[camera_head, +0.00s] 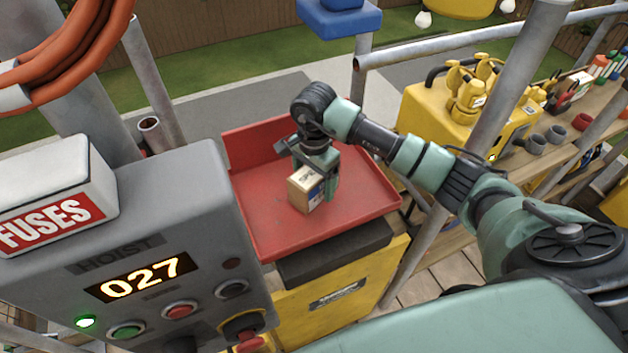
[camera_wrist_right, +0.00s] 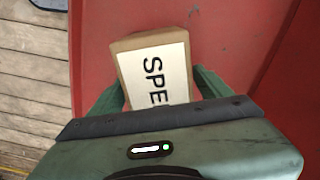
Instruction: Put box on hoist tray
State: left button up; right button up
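A small brown cardboard box (camera_head: 305,188) with a white label is at the red hoist tray (camera_head: 262,215), over the tray's middle. In the right wrist view the box (camera_wrist_right: 151,66) shows a label with the letters "SPE". My right gripper (camera_head: 318,193) reaches in from the right and has its fingers on both sides of the box. The fingers look closed against its sides in the wrist view (camera_wrist_right: 152,92). I cannot tell whether the box rests on the tray floor or hangs just above it. My left gripper is not in view.
A grey hoist control box (camera_head: 150,250) reading "027" stands at the left, with a fuses box (camera_head: 55,195) on it. A yellow case (camera_head: 455,115) and a tool shelf are at the right. Metal poles (camera_head: 505,90) stand around the tray. The tray around the box is clear.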

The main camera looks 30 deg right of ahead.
jog(key=shift+r, duration=0.2)
jog(key=shift+w+r, duration=0.1)
jog(key=shift+r, duration=0.25)
notch_tip(320, 180, up, 10)
jog(key=b, duration=0.3)
jog(key=shift+r, duration=0.6)
